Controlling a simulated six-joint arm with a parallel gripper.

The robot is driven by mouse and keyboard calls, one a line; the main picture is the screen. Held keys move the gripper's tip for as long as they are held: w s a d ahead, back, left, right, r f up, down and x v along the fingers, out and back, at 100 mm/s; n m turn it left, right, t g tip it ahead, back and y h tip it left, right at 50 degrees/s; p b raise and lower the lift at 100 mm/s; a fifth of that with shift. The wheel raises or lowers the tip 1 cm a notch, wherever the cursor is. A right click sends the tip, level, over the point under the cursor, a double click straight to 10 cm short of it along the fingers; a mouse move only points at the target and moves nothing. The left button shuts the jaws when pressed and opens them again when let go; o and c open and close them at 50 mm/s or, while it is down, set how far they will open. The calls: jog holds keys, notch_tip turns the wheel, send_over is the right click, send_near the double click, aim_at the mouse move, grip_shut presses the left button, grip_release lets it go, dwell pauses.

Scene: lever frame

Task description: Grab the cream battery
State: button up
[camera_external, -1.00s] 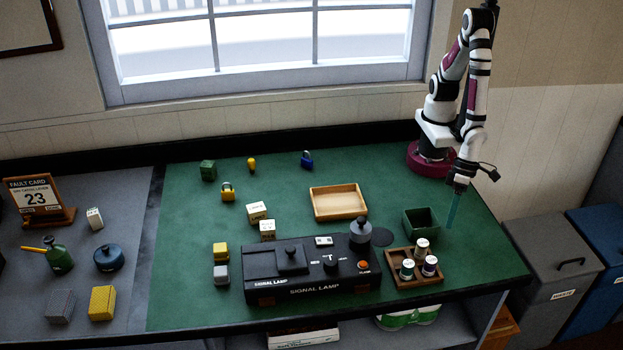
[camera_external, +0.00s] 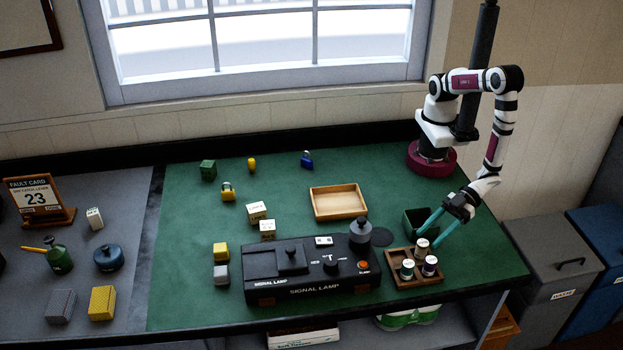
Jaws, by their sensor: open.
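Three small upright cylinders with pale tops stand in a brown wooden tray (camera_external: 398,282) at the right front of the green mat. The back one looks cream (camera_external: 422,253), and I take it as the cream battery.
A dark green open box (camera_external: 410,222) stands right behind the tray, close to my fingers. The black signal lamp case (camera_external: 310,272) stands left of the tray. A shallow wooden tray (camera_external: 338,202) lies farther back. The mat's right edge is near.

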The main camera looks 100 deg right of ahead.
aim_at(423, 243)
jog(key=x, duration=0.3)
jog(key=shift+w+a+f, duration=0.15)
jog(key=shift+w+a, duration=0.05)
jog(key=shift+w, duration=0.15)
grip_shut()
